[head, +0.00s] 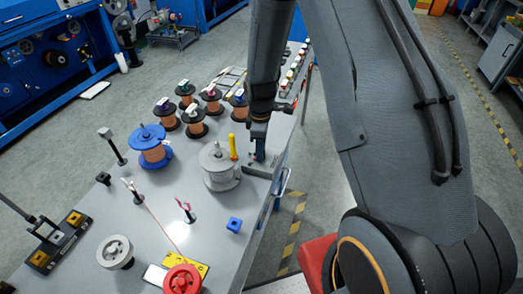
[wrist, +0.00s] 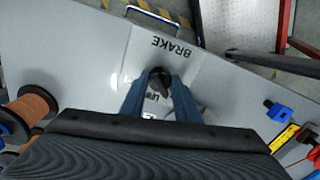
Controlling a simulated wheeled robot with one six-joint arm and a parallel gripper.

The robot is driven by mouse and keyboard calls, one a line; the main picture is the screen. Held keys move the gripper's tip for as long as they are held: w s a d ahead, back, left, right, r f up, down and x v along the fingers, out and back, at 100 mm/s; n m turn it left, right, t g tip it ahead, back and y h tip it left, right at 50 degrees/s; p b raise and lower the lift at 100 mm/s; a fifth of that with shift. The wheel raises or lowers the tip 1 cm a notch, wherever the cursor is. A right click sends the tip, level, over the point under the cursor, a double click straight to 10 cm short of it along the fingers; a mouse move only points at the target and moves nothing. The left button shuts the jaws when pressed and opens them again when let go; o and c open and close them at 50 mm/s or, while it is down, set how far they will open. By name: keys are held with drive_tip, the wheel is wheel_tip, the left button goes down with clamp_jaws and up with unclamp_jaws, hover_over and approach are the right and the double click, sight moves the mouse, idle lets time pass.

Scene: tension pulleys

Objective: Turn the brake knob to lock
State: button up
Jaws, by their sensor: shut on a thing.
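The black brake knob (wrist: 158,82) sits on a pale plate (wrist: 190,68) marked BRAKE, which reads upside down in the wrist view. More lettering near the knob is partly covered. My gripper (wrist: 159,86) is shut on the knob, with one blue finger on each side of it. In the head view my gripper (head: 260,156) points down at the table's right edge, and the knob is hidden behind it there. The knob's exact pointer angle is hard to read.
A grey spool (head: 221,168) and a yellow upright piece (head: 233,147) stand close left of my gripper. A blue spool (head: 151,145) and several copper-wire spools (head: 196,122) stand farther off.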

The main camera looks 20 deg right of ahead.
drive_tip(key=m, duration=0.5)
drive_tip(key=shift+s+a+b, duration=0.1)
drive_tip(key=shift+b, duration=0.25)
drive_tip(key=m, duration=0.5)
drive_tip(key=shift+m, duration=0.4)
drive_tip(key=m, duration=0.5)
drive_tip(key=shift+m+b, duration=0.3)
drive_tip(key=shift+b, duration=0.1)
drive_tip(key=m, duration=0.5)
drive_tip(key=shift+m, duration=0.3)
drive_tip(key=o, duration=1)
drive_tip(key=shift+d, duration=0.2)
drive_tip(key=shift+o, duration=0.2)
drive_tip(key=shift+a, duration=0.1)
